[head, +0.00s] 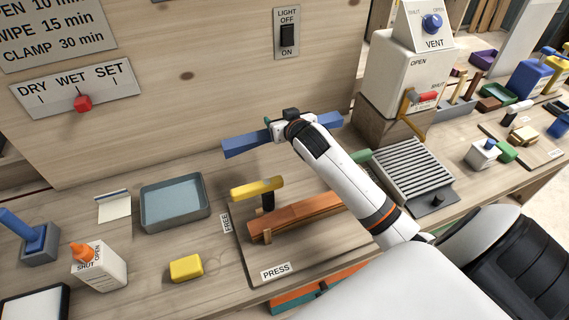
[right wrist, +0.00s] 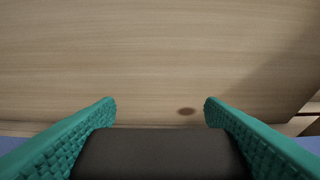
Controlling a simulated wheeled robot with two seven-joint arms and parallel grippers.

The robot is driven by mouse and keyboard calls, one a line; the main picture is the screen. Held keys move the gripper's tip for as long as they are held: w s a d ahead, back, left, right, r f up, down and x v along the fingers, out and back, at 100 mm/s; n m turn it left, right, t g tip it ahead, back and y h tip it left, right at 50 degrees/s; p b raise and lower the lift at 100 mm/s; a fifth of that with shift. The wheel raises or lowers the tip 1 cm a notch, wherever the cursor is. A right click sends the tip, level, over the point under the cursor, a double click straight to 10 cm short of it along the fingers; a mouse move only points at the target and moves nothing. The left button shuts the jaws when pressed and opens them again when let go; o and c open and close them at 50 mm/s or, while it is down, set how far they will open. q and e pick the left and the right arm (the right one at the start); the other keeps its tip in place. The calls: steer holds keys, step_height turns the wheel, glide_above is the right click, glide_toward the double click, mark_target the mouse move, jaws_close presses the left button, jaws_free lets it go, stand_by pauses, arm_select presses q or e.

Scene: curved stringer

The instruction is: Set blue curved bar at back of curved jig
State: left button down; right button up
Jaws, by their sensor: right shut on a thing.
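The blue bar (head: 245,145) is held crosswise in my right gripper (head: 285,124), above the bench near the back panel. Its two ends stick out on either side of the gripper. In the right wrist view, the green finger pads of my right gripper (right wrist: 160,112) show with a dark block between them, and blue shows at the lower side edges. My left gripper is not in view.
A grey-blue tray (head: 172,225), a yellow block (head: 186,268) and a glue bottle (head: 98,264) stand left of the jig. A ribbed grey plate (head: 410,170) and a vent box (head: 405,75) stand right. The wooden panel (head: 190,75) rises behind.

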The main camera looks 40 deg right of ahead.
steer(key=f, duration=0.6)
steer(key=shift+w+d+f, duration=0.15)
steer(key=shift+d+f, duration=0.05)
step_height(320, 180, down, 4)
steer(key=shift+r, duration=0.1)
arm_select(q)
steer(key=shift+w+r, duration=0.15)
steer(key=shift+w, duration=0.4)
arm_select(e)
steer(key=o, duration=1.1)
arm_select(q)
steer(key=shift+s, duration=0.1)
